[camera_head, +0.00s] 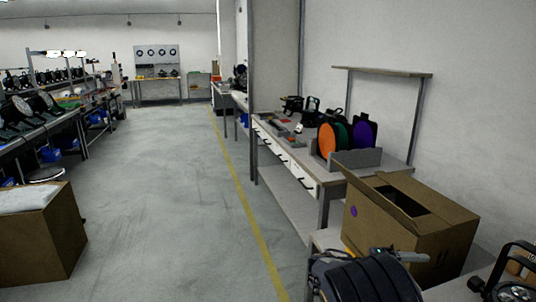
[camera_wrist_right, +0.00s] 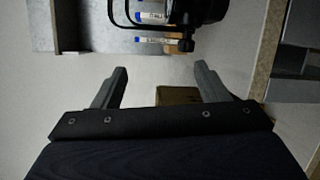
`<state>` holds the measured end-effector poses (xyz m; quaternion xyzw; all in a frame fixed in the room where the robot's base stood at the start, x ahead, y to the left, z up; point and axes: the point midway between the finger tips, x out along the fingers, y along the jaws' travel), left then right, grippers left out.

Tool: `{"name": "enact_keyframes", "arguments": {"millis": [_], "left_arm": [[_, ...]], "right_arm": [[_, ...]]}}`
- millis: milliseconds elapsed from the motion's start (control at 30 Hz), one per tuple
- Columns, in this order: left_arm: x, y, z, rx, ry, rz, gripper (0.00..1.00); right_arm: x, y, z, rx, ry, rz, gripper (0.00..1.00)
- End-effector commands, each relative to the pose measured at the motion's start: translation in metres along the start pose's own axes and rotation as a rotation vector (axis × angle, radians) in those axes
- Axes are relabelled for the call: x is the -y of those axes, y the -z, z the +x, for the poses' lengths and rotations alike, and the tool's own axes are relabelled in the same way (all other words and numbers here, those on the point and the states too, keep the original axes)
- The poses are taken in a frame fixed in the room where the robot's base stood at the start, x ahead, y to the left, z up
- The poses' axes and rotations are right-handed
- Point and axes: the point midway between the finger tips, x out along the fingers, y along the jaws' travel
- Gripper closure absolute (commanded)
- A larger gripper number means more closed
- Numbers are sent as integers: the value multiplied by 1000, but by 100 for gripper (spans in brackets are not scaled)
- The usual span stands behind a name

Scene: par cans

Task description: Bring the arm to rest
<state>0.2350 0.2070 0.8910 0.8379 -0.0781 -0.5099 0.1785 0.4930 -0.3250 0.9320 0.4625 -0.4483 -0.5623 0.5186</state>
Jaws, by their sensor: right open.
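My right arm (camera_head: 365,278) comes in at the bottom of the head view, dark and bulky, in front of the open cardboard box (camera_head: 410,225). My right gripper (camera_head: 388,253) shows at its far end, low against the near side of the box; whether it touches the box I cannot tell. In the right wrist view the two grey fingers of my right gripper (camera_wrist_right: 160,85) stand wide apart with nothing between them. A black lamp-like object (camera_wrist_right: 200,12) and blue-capped pens (camera_wrist_right: 155,40) lie beyond the fingers. My left gripper is not in view.
A workbench (camera_head: 310,185) along the right wall holds orange, green and purple discs in a grey rack (camera_head: 350,158). A black lamp (camera_head: 515,285) is at the bottom right. Another cardboard box (camera_head: 45,240) stands at the left. The grey floor (camera_head: 180,200) between is clear.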

Motion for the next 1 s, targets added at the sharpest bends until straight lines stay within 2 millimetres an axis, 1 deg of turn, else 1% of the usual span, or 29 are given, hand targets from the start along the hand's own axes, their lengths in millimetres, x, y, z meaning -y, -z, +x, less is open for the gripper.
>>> {"name": "enact_keyframes", "arguments": {"millis": [33,67,100,133,200,233,300,367,433,500,600,700,800,1000], "left_arm": [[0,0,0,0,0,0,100],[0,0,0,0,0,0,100],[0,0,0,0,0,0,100],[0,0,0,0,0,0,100],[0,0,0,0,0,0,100],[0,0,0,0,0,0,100],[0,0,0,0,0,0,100],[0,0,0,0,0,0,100],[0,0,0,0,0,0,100],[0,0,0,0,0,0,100],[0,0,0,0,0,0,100],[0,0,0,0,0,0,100],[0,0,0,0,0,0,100],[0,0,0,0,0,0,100]], "right_arm": [[16,-17,20,28,143,-22,33],[28,-28,28,41,232,-34,33],[44,-43,37,52,358,-49,33],[55,-54,40,56,453,-57,33],[78,-80,42,55,667,-63,33],[86,-90,39,49,755,-60,33],[101,-114,30,24,949,-42,33],[109,-133,18,-7,1103,-15,33],[113,-154,1,-56,1267,32,33],[113,-174,-17,-116,1411,91,33],[108,-197,-42,-210,1568,186,33],[103,-214,-62,-290,1666,270,33],[98,-227,-77,-359,1726,346,33],[93,-245,-99,-468,1790,479,33]]}}
